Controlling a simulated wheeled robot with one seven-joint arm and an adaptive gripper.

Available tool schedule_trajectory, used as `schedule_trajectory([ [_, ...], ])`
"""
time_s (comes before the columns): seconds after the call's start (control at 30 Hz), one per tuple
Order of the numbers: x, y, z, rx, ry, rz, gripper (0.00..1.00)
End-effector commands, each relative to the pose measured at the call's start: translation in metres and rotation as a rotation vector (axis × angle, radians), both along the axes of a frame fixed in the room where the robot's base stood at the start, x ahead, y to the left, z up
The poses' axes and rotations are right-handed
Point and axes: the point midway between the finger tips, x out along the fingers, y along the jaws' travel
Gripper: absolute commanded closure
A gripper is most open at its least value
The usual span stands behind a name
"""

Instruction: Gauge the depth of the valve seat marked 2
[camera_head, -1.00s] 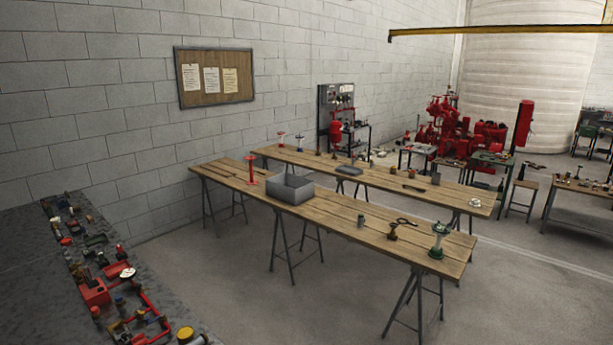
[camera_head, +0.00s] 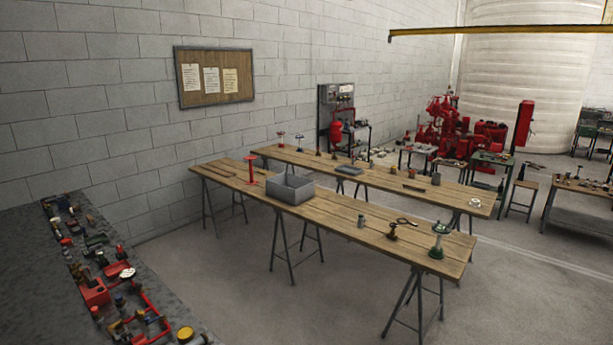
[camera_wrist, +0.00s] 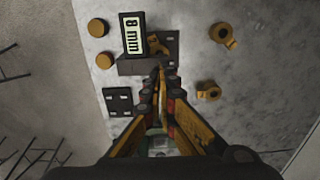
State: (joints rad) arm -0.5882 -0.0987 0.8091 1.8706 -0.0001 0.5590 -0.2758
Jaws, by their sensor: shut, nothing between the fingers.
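In the wrist view my gripper (camera_wrist: 160,72) points away from the camera, its orange-and-black fingers closed together and empty. Just beyond the tips is a dark gauge display (camera_wrist: 134,34) reading "8 mm", its text turned sideways, beside a grey block (camera_wrist: 135,65). A brass-coloured part (camera_wrist: 157,45) sits next to the display, at a grey slotted plate (camera_wrist: 172,46), partly behind the fingertips. I cannot tell whether the fingers touch the gauge. I can read no mark 2, and cannot tell which part is that valve seat. My gripper is not in the head view.
Round brass pieces (camera_wrist: 98,27) and ring-shaped brass parts (camera_wrist: 223,36) lie around on the pale surface (camera_wrist: 255,75). A dark slotted plate (camera_wrist: 118,101) lies to the left. In the head view, wooden benches (camera_head: 330,207) stand across the room, and a parts-covered worktop (camera_head: 25,270) is at left.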

Motion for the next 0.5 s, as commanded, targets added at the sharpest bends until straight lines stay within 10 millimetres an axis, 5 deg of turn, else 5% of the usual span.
schedule_trajectory([
  [0.5, -0.002, -0.001, 0.008, -0.003, 0.004, 0.0, 1.0],
])
